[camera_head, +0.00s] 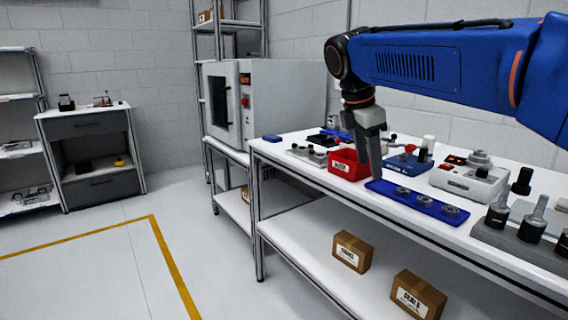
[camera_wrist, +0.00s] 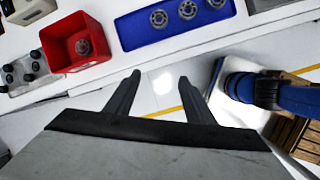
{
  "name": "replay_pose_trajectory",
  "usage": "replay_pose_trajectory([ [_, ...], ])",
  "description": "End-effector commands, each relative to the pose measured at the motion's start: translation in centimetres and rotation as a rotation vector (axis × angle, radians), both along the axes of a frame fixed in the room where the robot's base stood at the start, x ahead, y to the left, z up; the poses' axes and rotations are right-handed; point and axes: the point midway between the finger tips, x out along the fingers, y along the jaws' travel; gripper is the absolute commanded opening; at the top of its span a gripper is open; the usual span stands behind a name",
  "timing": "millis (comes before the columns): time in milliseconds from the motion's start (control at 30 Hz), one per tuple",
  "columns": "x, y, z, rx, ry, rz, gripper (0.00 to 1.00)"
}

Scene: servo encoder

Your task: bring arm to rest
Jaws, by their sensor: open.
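My blue arm reaches in from the right in the head view, with my gripper (camera_head: 374,165) pointing down by the front edge of the workbench (camera_head: 290,150). In the wrist view my gripper (camera_wrist: 158,82) shows two dark fingers spread apart with nothing between them. Past the fingers are the bench's front edge and the floor. A blue tray (camera_head: 418,203) with several round metal parts lies on the bench, to the right of the gripper. A red bin (camera_head: 347,166) stands just left of the gripper; in the wrist view the red bin (camera_wrist: 62,50) holds a round part.
A grey machine (camera_head: 477,183) and dark tool holders (camera_head: 535,222) stand on the bench at right. Cardboard boxes (camera_head: 352,252) sit on the lower shelf. A large grey oven-like cabinet (camera_head: 290,95) stands behind at left. The floor at left, with yellow lines, is clear.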

Motion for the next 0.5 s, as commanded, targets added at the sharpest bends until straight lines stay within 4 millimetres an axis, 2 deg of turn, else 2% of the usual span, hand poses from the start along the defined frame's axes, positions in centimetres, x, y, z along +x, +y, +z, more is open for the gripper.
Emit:
replay_pose_trajectory([
  [167, -3.2, -2.1, -1.8, 0.073, -0.062, -0.16, 0.49],
  [500, -12.1, -6.1, -8.4, 0.294, -0.217, -0.644, 0.49],
])
